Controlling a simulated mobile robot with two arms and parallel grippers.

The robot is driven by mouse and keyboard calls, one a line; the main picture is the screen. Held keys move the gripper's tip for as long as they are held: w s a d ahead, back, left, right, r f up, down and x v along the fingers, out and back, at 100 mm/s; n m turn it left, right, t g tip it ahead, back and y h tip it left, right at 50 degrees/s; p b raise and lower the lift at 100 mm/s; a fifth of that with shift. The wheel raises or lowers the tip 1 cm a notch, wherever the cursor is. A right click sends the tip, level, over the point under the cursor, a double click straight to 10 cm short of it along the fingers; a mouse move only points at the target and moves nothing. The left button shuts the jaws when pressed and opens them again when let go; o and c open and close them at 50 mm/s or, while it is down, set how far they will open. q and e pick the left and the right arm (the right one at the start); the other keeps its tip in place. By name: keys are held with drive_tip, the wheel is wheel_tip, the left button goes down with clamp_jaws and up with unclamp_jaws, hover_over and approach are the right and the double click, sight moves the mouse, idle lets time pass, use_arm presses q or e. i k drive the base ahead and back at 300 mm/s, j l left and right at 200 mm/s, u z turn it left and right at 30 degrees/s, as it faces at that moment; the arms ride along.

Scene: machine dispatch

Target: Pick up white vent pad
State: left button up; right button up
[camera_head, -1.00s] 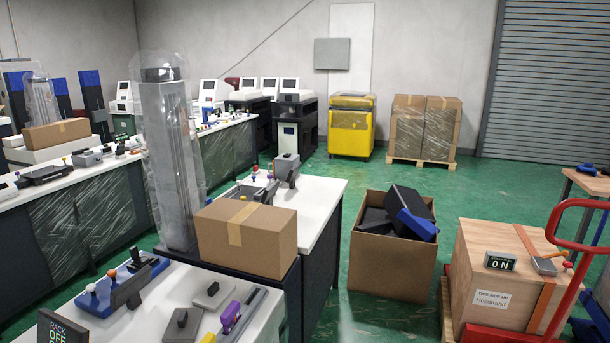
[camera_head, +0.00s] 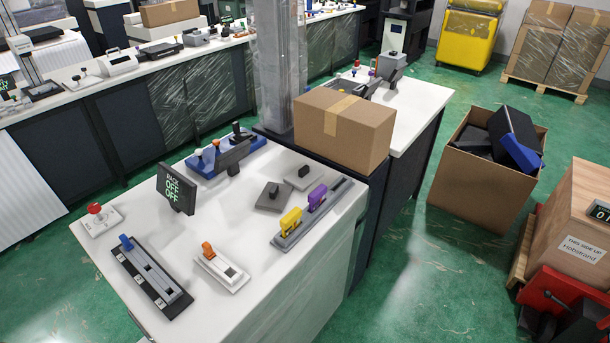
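Two flat square pads with dark knobs on top lie side by side on the white top of the near table (camera_head: 235,250). The paler pad (camera_head: 308,182) is at the table's far right, close to the cardboard box. The darker grey pad (camera_head: 264,204) lies just in front and to its left. The paler one looks light grey to whitish and may be the white vent pad; I cannot tell for sure. Neither of my grippers is in view.
A black display (camera_head: 177,188), a blue-based lever unit (camera_head: 232,155) and several switches share the tabletop. A cardboard box (camera_head: 343,128) stands behind.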

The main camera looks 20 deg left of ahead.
sight(304, 177)
drive_tip(key=i+l, duration=0.2)
drive_tip(key=i, duration=0.15)
drive_tip(key=i+l+u, duration=0.9)
drive_tip(key=k+l, duration=0.05)
drive_tip(key=k, duration=0.05)
